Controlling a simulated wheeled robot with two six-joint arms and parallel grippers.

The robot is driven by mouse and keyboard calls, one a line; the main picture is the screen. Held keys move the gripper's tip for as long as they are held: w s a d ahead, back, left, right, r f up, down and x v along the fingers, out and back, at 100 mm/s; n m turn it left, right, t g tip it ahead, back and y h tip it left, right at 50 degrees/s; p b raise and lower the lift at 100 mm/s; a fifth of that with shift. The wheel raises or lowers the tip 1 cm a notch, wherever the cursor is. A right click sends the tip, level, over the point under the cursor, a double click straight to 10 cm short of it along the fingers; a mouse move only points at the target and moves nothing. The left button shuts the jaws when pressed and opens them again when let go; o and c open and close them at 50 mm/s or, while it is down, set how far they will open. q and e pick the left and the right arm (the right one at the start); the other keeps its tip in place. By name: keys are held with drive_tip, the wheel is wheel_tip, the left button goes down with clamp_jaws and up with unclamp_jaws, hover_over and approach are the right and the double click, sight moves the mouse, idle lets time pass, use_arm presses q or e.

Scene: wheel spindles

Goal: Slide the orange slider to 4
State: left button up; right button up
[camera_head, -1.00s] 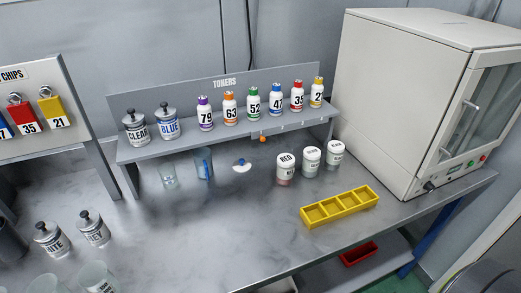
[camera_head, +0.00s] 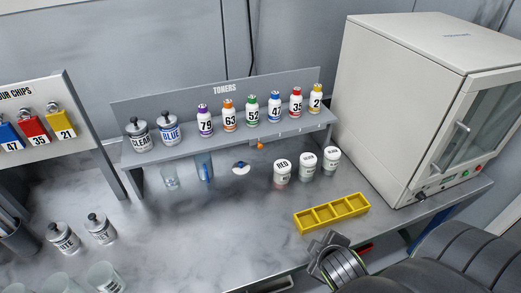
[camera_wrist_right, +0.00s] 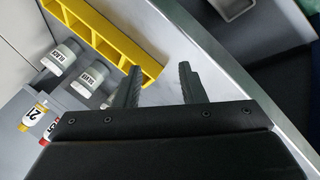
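The orange slider (camera_head: 260,146) is a small orange knob on the front edge of the toners shelf (camera_head: 190,153). It sits near the left end of a short scale strip (camera_head: 285,139), whose marks are too small to read. My right gripper (camera_wrist_right: 161,78) is open and empty in the right wrist view, with its two fingers apart near the yellow tray. In the head view my right arm comes in at the lower right, well away from the slider. My left gripper is not in view.
A yellow compartment tray (camera_head: 306,228) lies on the table near my right arm. Toner bottles line the shelf top. A large grey cabinet (camera_head: 385,100) stands at the right. The table's middle is clear.

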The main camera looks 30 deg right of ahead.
drive_tip(key=w+r+n+t, duration=0.1)
drive_tip(key=w+n, duration=0.1)
drive_tip(key=w+d+r+n+t+h, duration=0.1)
drive_tip(key=w+n, duration=0.1)
drive_tip(key=n, duration=0.1)
drive_tip(key=w+d+r+n+t+h, duration=0.1)
drive_tip(key=n, duration=0.1)
drive_tip(key=shift+w+d+n, duration=0.2)
drive_tip(key=shift+w+n, duration=0.1)
drive_tip(key=shift+w, duration=0.1)
drive_tip(key=w+r+n+t, duration=0.2)
drive_tip(key=w+n+t, duration=0.1)
drive_tip(key=n, duration=0.3)
drive_tip(key=n+t+y, duration=0.2)
drive_tip(key=n+t, duration=0.3)
drive_tip(key=n, duration=1)
approach(261, 147)
drive_tip(key=shift+m, duration=0.3)
drive_tip(key=p+x, duration=0.1)
drive_tip(key=x, duration=0.7)
clamp_jaws()
